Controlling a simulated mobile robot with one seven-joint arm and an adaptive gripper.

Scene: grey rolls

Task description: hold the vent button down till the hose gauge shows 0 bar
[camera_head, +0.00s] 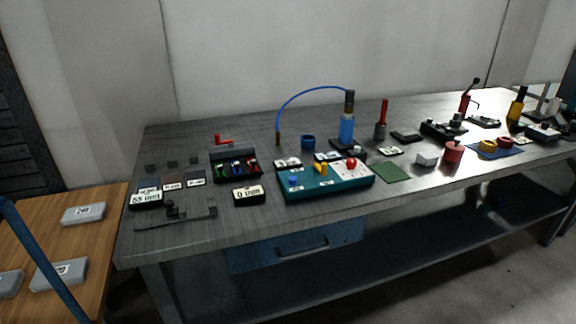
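A teal panel (340,185) lies near the front middle of the grey workbench. On it are a round red button (351,163), a yellow knob (322,169) and a small blue knob (293,180), with white labels too small to read. I cannot tell which is the vent button. A blue hose (302,94) arcs from a thin brass-coloured end (278,138) to the top of an upright blue cylinder (347,127) behind the panel. Small white displays stand around the panel; I cannot tell which is the hose gauge or whether it reads 0 bar. My gripper is not in view.
A black box of coloured parts (236,166) and a display box (248,195) stand left of the panel. A green mat (391,172) and a red pot (453,152) are to its right. A wooden table (90,225) adjoins the bench (240,222) at left.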

